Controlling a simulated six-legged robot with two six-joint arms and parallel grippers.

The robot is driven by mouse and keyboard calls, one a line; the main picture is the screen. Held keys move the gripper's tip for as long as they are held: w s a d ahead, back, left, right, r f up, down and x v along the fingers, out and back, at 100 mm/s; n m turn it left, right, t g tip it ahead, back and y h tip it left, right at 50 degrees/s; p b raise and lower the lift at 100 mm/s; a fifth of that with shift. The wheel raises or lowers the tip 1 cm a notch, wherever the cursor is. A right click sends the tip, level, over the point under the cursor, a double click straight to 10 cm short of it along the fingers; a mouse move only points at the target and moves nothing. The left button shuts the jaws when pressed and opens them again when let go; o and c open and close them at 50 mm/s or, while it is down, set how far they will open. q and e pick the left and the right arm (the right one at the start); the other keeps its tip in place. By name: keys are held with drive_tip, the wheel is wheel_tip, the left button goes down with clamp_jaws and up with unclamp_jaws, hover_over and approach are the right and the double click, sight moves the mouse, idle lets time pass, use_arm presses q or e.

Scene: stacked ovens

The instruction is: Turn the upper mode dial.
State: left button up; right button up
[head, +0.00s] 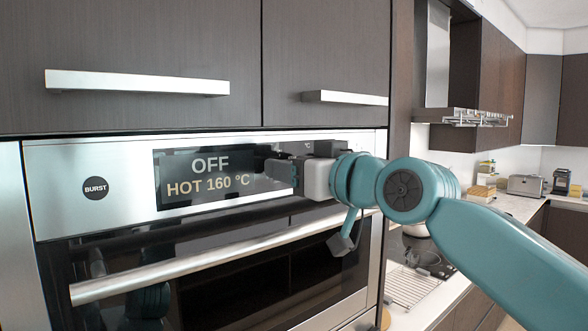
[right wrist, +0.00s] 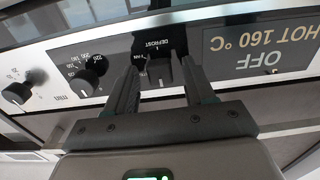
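The upper oven's control panel carries the mode dial, a black knob (right wrist: 159,72) with white lettering around it, one word reading DEFROST, upside down in the right wrist view. My right gripper (right wrist: 158,68) is open, with one finger on each side of this knob. A gap seems to show on both sides, and I cannot tell whether either finger touches it. In the head view my right gripper (head: 268,160) and wrist hide the dial. The display (head: 205,178) left of it reads OFF and HOT 160 °C. My left gripper is not in view.
Two more black knobs stand on the panel: a numbered dial (right wrist: 87,80) and one marked min (right wrist: 17,92). A round BURST button (head: 95,188) is at the left. The oven door handle (head: 200,262) runs below; cabinet handles (head: 135,83) are above. A counter with a toaster (head: 525,186) lies right.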

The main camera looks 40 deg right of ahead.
drive_tip(key=shift+s+f, duration=0.1)
drive_tip(key=shift+s, duration=0.4)
drive_tip(key=s+d+b, duration=0.1)
drive_tip(key=s+b, duration=0.1)
drive_tip(key=s, duration=1.3)
drive_tip(key=shift+b, duration=0.3)
drive_tip(key=shift+d, duration=0.1)
drive_tip(key=shift+s, duration=0.2)
drive_tip(key=shift+w, duration=0.1)
